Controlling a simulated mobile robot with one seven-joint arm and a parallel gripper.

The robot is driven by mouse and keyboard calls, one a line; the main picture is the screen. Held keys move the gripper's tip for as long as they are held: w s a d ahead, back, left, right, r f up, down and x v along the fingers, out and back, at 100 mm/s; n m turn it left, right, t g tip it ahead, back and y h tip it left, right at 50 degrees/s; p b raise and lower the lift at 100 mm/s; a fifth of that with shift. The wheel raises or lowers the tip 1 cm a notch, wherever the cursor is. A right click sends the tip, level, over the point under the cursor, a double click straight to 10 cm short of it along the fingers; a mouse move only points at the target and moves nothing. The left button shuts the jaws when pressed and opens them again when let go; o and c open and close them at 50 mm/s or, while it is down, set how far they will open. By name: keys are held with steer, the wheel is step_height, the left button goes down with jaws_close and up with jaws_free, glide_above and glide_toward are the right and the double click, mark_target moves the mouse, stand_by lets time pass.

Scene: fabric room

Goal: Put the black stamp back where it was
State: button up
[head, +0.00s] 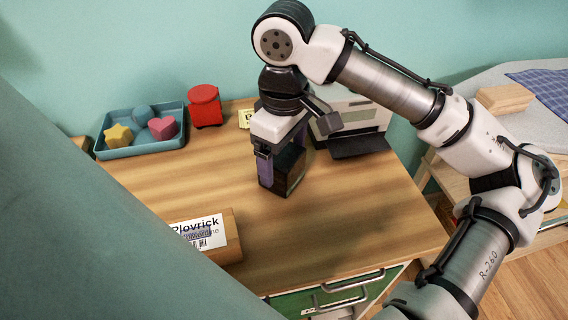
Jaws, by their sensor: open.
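A dark, box-shaped thing (291,169), apparently the black stamp, stands on the wooden desktop (345,205) near the middle. My gripper (283,162) points down over it, with a purplish finger showing at its left and the other finger partly hidden behind it. The jaws are open around or close beside the dark thing; I cannot tell whether they touch it. My gripper hides its top.
A white printer-like machine (362,113) stands behind my gripper. A labelled wooden block (212,240) lies in front. Desktop right is clear.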

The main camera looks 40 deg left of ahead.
mark_target(284, 154)
step_height(284, 154, up, 8)
steer(key=shift+f+p, duration=0.2)
steer(key=shift+p, duration=0.2)
